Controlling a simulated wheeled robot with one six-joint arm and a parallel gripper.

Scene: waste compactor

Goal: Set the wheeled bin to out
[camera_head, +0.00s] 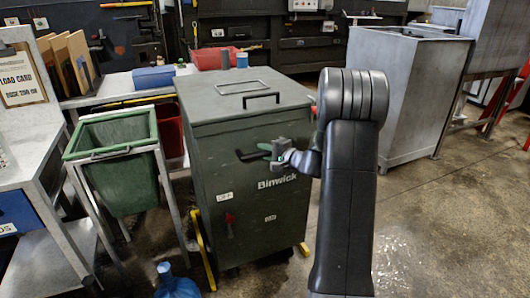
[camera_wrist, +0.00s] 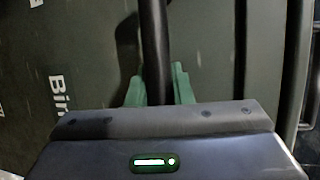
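A dark green Binwick unit (camera_head: 250,205) stands in the middle, its lid down and its front panel closed. I cannot tell whether the wheeled bin is this body or sits behind its front. A black bar handle (camera_head: 247,156) sticks out from the upper front. My gripper (camera_head: 270,149) is at the right part of this handle. In the wrist view, the handle (camera_wrist: 154,45) runs between the green fingers of my gripper (camera_wrist: 158,88), which lie close against both its sides. The fingertips' contact is partly hidden by the bar.
A green open bin (camera_head: 125,175) hangs in a metal frame at the left. A blue bottle (camera_head: 177,284) stands on the floor in front. A grey metal bin (camera_head: 412,95) stands at the right. Yellow rails (camera_head: 203,245) flank the unit's base. The floor at front right is clear.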

